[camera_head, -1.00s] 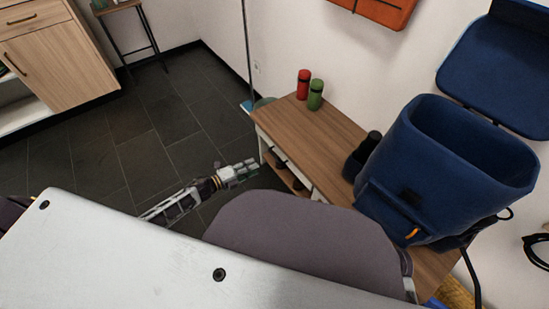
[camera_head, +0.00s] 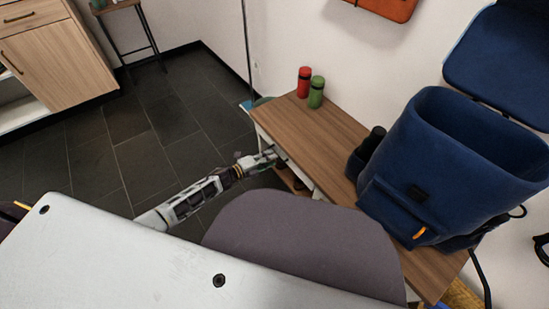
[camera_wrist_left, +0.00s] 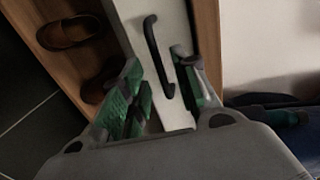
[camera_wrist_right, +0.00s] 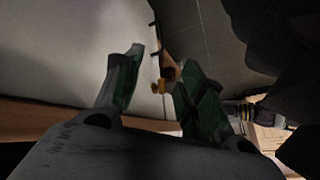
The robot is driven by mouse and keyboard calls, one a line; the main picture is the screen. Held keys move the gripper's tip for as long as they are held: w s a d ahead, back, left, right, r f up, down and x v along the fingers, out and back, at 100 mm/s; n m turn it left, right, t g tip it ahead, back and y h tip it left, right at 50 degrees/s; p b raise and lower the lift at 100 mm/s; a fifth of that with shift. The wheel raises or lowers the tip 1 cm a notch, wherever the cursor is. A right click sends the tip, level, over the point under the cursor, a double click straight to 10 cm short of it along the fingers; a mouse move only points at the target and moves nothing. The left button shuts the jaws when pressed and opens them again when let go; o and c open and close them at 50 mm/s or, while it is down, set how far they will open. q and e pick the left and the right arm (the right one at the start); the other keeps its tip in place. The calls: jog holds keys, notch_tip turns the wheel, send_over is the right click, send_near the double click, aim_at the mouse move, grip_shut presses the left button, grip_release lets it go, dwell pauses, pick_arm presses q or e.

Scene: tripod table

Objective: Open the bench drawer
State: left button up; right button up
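The wooden bench (camera_head: 335,135) stands against the wall in the head view. Its white drawer front (camera_wrist_left: 165,40) carries a black bar handle (camera_wrist_left: 153,50) in the left wrist view. My left gripper (camera_head: 272,157) is at the drawer front in the head view. In the left wrist view its green-padded fingers (camera_wrist_left: 160,90) are apart, one on each side of the handle's lower end; I cannot tell whether they touch it. My right gripper (camera_wrist_right: 160,85) shows only in its wrist view, with fingers apart and nothing clearly between them.
A red bottle (camera_head: 304,82) and a green bottle (camera_head: 316,92) stand on the bench top, with a dark blue bag (camera_head: 450,160) at its right. Brown shoes (camera_wrist_left: 70,32) lie on the open shelf beside the drawer. Dark floor tiles (camera_head: 120,120) are clear on the left.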

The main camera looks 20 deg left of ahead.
pick_arm(q)
jog(key=shift+b+x, duration=0.5)
jog(key=shift+x, duration=1.15)
grip_shut()
